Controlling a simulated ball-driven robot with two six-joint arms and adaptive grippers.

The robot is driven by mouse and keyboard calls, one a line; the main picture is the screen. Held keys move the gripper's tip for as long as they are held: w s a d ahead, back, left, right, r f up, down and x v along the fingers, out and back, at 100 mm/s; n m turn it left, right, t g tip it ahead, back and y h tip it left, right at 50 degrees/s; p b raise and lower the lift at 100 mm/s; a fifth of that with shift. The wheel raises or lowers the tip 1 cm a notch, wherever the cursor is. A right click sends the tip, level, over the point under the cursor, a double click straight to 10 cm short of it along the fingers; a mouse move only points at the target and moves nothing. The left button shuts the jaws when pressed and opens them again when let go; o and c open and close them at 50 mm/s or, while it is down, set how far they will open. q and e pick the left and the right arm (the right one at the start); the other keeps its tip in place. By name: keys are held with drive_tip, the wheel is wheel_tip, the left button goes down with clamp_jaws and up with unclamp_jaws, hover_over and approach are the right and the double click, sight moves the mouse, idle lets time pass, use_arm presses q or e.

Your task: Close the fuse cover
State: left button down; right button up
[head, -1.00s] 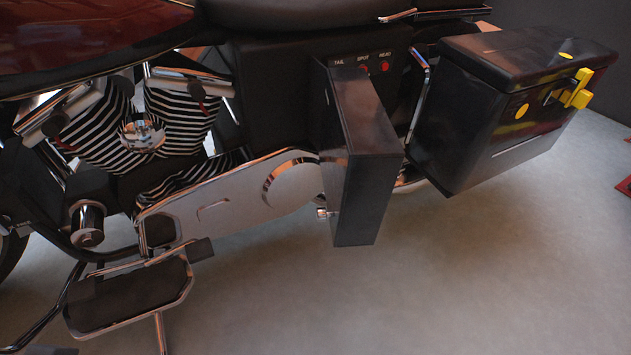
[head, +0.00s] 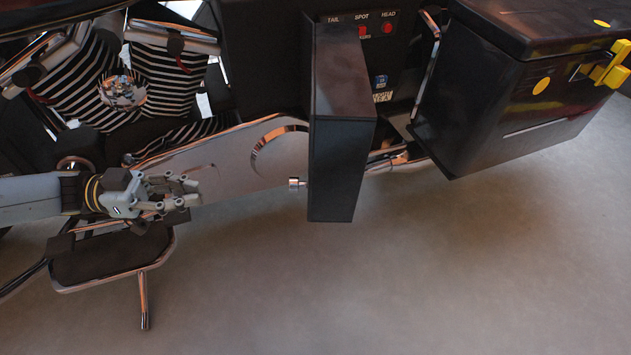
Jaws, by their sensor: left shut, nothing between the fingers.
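The fuse cover (head: 336,165) is a black box-like door on the motorcycle's side. It stands swung open, sticking out toward me, with a small chrome knob (head: 295,184) at its lower left edge. Behind it to the right is the fuse panel (head: 392,60), with red switches marked SPOT and HEAD and a small blue fuse. My left gripper (head: 196,192) comes in from the left, in front of the chrome primary cover. It is shut and empty, left of the fuse cover and apart from it. My right gripper is not in view.
A black saddlebag (head: 500,100) with a yellow latch is at the right. A footboard (head: 110,255) lies below my left gripper, with a chrome lever under it. The striped engine (head: 165,85) is at upper left. The floor at lower right is clear.

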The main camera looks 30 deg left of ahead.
use_arm(q)
drive_tip(key=w+a+b+x, duration=0.1)
drive_tip(key=w+b+x, duration=0.1)
drive_tip(key=x, duration=1.2)
drive_tip(key=shift+w+r+m+b, duration=0.3)
drive_tip(key=shift+r+b, duration=0.3)
drive_tip(key=shift+b, duration=0.05)
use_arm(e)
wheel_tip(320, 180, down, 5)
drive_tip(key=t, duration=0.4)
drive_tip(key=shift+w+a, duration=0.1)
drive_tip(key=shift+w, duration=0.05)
